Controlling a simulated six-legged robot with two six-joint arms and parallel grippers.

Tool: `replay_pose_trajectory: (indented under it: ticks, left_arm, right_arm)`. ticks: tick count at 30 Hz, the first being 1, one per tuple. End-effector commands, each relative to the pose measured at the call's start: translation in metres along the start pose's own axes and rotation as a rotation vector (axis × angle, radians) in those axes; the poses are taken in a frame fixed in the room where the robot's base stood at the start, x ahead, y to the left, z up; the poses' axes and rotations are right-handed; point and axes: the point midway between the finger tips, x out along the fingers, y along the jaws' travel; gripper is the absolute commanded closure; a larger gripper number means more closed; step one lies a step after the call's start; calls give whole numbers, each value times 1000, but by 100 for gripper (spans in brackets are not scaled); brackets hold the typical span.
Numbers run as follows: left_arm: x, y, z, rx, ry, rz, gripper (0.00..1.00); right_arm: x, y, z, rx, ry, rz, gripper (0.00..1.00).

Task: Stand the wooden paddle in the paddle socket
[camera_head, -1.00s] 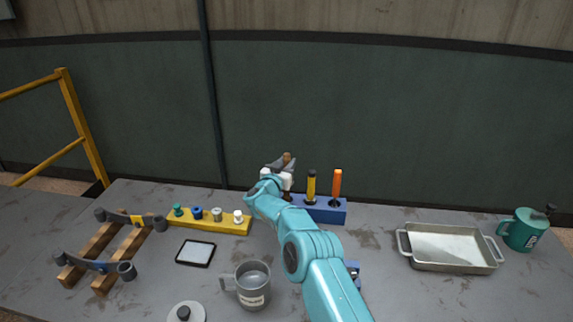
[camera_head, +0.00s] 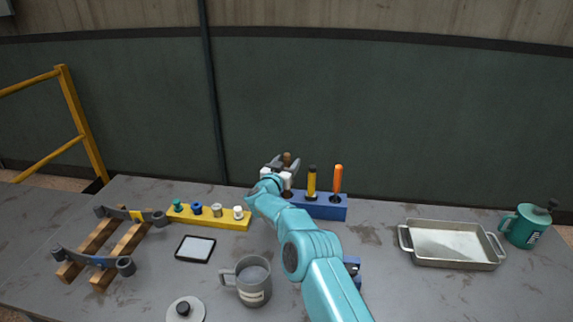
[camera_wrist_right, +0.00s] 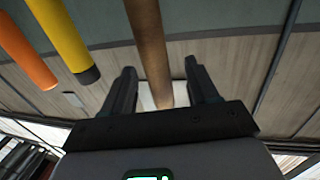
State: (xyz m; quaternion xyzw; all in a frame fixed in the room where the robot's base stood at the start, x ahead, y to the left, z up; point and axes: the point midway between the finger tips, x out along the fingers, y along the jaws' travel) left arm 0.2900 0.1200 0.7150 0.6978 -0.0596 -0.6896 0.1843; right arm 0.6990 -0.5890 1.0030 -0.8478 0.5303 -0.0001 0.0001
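The wooden paddle (camera_head: 287,157) stands roughly upright at the left end of the blue block (camera_head: 325,208). Its brown shaft (camera_wrist_right: 149,45) also shows in the right wrist view. My right gripper (camera_head: 282,164) is open around the shaft, with a gap visible on both sides between the fingers (camera_wrist_right: 162,85). The paddle socket is hidden behind my right gripper and arm, so I cannot see how the paddle's foot sits. My left gripper is not in view.
A yellow-handled tool (camera_head: 311,181) and an orange-handled tool (camera_head: 338,179) stand in the block, right of the paddle. A yellow rack (camera_head: 208,220), grey mug (camera_head: 252,285) and black-framed panel (camera_head: 195,249) lie left. A metal tray (camera_head: 450,263) and green can (camera_head: 526,228) stand right.

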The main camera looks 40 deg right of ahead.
Motion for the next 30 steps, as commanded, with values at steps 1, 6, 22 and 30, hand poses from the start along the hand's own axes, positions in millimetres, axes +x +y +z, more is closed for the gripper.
replay_pose_trajectory:
  ticks: [1, 6, 22, 30]
  left_arm:
    - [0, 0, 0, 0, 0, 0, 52]
    - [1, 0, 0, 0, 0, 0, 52]
    - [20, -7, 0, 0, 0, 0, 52]
    - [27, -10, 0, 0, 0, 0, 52]
  right_arm:
    - [0, 0, 0, 0, -1, 0, 41]
    - [-6, -1, 1, -1, -2, 0, 41]
    - [-104, -2, 2, 0, -1, -5, 41]
    - [-153, -1, 1, 1, 0, -2, 41]
